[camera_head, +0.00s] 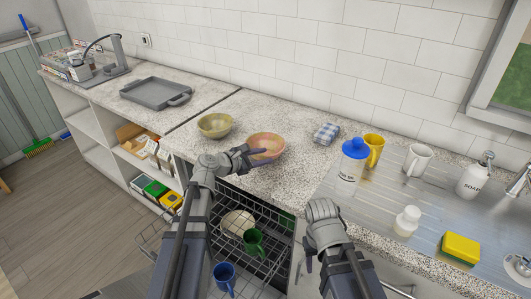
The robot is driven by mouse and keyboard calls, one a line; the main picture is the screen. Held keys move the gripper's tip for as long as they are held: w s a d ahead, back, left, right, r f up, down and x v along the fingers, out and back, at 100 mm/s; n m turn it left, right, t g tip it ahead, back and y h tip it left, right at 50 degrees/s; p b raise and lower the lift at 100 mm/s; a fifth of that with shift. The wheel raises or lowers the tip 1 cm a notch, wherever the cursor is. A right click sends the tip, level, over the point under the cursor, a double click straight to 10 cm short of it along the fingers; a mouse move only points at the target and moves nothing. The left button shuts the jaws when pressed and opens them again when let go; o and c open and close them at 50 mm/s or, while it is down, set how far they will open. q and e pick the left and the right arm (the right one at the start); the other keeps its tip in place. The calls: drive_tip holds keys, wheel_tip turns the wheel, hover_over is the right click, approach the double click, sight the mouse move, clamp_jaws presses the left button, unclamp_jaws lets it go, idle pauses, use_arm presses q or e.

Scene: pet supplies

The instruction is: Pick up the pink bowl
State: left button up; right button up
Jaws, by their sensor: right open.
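The pink bowl (268,142) sits upright on the speckled counter (290,180), to the right of a yellow-green bowl (214,125). My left gripper (253,154) is at the pink bowl's near left side, and its dark fingers overlap the rim in the picture. I cannot tell whether they touch the bowl or are closed on its rim. My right gripper (309,258) is open and empty, low in front of the counter edge, away from the bowl.
A blue-lidded jar (351,165), yellow mug (374,150), white mug (417,160) and folded checked cloth (326,133) stand to the right. Below, an open dish rack (268,262) holds a plate and mugs. A grey tray (155,93) lies at left.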

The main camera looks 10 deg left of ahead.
use_arm(q)
drive_tip(key=shift+b+x, duration=0.75)
drive_tip(key=shift+x, duration=1.95)
drive_tip(key=shift+s+d+r, duration=0.1)
drive_tip(key=shift+s+d, duration=0.05)
drive_tip(key=shift+c, duration=0.4)
clamp_jaws()
